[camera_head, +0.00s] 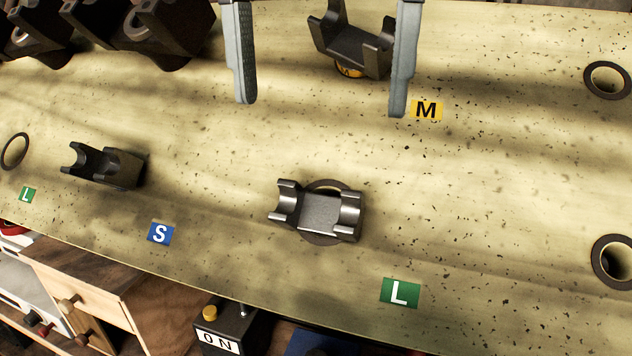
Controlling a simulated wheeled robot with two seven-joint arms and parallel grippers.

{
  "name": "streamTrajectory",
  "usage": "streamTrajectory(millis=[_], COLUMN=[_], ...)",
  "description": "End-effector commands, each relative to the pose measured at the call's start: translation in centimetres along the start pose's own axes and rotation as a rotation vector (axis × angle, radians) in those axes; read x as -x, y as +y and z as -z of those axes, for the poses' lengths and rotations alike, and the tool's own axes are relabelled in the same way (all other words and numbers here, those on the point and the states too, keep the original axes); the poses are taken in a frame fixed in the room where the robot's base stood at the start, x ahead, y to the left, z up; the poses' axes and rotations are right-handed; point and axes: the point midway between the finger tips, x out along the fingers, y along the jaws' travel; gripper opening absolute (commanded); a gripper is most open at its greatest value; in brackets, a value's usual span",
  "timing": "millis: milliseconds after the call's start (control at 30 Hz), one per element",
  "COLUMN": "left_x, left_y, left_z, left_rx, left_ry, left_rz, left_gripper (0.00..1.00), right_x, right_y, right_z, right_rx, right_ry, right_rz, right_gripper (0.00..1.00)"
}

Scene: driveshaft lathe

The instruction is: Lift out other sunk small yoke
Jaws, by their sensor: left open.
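My left gripper (321,108) reaches in from the top edge with its two grey fingers wide apart and nothing between the tips. A dark metal yoke (103,166) sits at the left near the blue S label (160,233), tilted and low in the board. A second grey yoke (320,212) lies over a ringed hole in the middle, above the green L label (400,293), below the fingertips in the picture. My right gripper is out of view.
Ringed holes (607,80) and (599,262) at the right edge look empty, as does a ring (15,151) at the far left. Large dark parts (160,33) crowd the top left. An ON switch box (233,327) stands below the board's front edge.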

Motion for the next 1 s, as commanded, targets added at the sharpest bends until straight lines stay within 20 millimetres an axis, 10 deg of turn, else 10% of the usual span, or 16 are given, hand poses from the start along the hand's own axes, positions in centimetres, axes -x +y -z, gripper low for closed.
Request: streamTrajectory(millis=[600, 1000], left_x=[-10.8, -12.5], left_y=[0.1, 0.0], left_z=[0.0, 0.0], left_rx=[0.0, 0.0], left_ry=[0.004, 0.001], left_rz=[-0.001, 0.0], left_gripper=[0.96, 0.96], right_x=[2.5, 2.7], right_y=[0.3, 0.2], right_z=[2.1, 1.6], right_rx=[0.0, 0.001], right_ry=[0.026, 0.019], right_rz=[-0.003, -0.002], right_gripper=[0.36, 0.36])
